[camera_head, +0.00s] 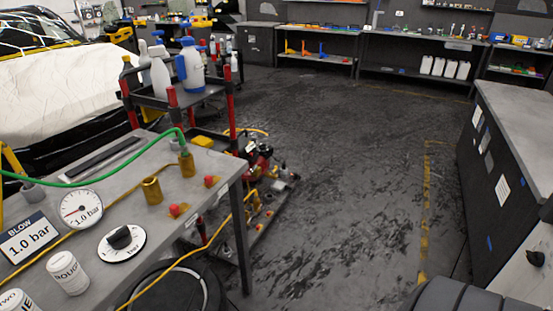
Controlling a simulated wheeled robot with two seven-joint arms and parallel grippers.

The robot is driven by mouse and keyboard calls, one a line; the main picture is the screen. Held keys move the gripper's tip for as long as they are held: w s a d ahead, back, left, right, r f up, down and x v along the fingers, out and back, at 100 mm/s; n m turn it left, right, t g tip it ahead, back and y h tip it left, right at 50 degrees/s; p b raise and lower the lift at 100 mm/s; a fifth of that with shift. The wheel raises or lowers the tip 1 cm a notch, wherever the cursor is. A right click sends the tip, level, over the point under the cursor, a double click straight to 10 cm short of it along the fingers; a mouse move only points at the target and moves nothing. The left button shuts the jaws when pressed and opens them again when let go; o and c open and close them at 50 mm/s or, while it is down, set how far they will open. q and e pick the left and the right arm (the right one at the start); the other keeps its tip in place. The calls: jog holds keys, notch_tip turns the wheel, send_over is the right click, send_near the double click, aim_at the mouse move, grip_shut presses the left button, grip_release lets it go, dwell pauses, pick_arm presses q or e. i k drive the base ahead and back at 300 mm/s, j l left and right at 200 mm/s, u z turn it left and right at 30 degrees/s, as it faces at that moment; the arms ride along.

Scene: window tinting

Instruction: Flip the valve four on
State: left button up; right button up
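No valve marked four can be made out. On the grey bench (225,165) at the left are a black knob (120,237) on a white round dial, a pressure gauge (81,208) and a sign (28,239) reading "BLOW 1.0 bar". Two small red knobs, one nearer (175,210) and one farther (210,181), sit by the bench's right edge, beside brass cylinders (152,190). A green hose (95,178) runs from the left to the farther cylinder. I cannot tell which of these is a valve. Neither gripper shows.
A cart (172,95) with white spray bottles stands behind the bench. A red machine (262,160) is on the floor beside it. A dark cabinet (495,200) stands at the right. The dark floor (340,170) between is mostly clear. A yellow hose (215,240) hangs over the bench edge.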

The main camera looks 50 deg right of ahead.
aim_at(209, 180)
jog(key=z, duration=0.95)
jog(key=l, duration=0.1)
